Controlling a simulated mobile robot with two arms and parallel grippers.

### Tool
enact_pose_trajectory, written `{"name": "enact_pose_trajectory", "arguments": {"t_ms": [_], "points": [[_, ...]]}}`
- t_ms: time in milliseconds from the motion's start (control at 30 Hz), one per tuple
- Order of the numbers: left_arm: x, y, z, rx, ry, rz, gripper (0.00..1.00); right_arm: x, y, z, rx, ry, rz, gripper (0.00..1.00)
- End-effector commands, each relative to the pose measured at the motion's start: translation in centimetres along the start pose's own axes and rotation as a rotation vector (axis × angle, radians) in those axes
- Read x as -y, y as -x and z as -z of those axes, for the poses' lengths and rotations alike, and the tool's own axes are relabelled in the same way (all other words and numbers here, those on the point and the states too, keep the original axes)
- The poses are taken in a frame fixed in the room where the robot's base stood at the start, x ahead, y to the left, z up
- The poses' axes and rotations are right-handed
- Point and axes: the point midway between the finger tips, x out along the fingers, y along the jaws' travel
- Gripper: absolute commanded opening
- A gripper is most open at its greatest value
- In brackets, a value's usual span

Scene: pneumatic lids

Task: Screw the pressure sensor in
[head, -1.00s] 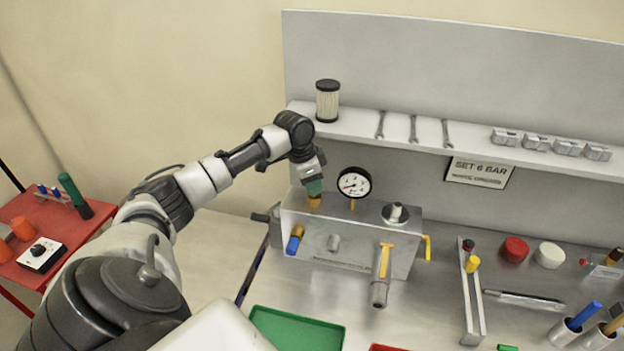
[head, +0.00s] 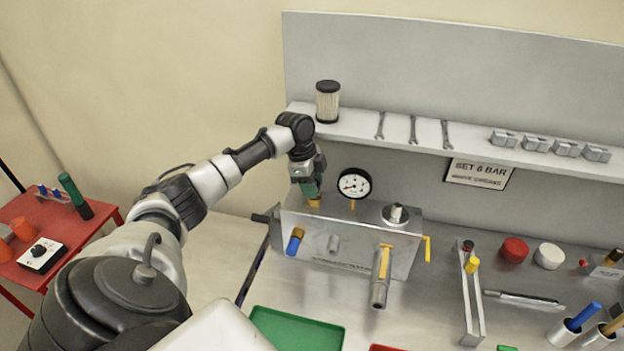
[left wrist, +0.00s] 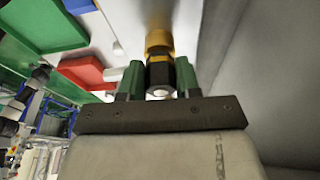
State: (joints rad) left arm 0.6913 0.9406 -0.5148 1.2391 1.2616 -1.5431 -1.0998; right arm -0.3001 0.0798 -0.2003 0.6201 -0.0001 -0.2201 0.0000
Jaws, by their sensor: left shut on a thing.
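The pressure sensor (left wrist: 158,76) shows in the left wrist view as a black body with a brass-coloured part (left wrist: 158,42) beyond it. My left gripper (head: 311,188) points down over the left end of the metal manifold block (head: 345,236). Its green fingers (left wrist: 131,80) are shut on the sensor, one on each side. In the head view the fingers hide most of the sensor, and a brass-orange piece (head: 314,203) shows below them at the block's top. I cannot tell how deep its thread sits. My right gripper is not in view.
A round dial gauge (head: 354,184) stands close to the right of my left gripper. A shelf (head: 350,124) with a filter (head: 327,101) and wrenches is behind and above. A green tray (head: 297,329) lies in front. A blue-ended fitting (head: 294,241) juts from the block's front.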

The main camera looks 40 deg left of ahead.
Motion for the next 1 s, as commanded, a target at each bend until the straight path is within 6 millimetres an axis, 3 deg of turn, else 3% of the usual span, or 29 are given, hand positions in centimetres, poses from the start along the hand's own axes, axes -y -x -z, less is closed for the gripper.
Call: {"name": "enact_pose_trajectory", "arguments": {"t_ms": [133,533,867,1000], "points": [[0.1,0.0,0.0,-0.001,-0.108,-0.028,0.1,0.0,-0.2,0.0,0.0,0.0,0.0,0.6],[0.2,0.0,0.0,-0.002,-0.179,-0.045,0.1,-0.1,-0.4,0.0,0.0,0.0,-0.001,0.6],[0.5,-0.2,0.2,-0.001,-0.653,-0.17,0.11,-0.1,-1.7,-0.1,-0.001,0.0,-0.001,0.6],[0.5,-0.1,0.1,0.001,-0.778,-0.206,0.0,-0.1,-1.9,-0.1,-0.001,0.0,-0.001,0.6]]}}
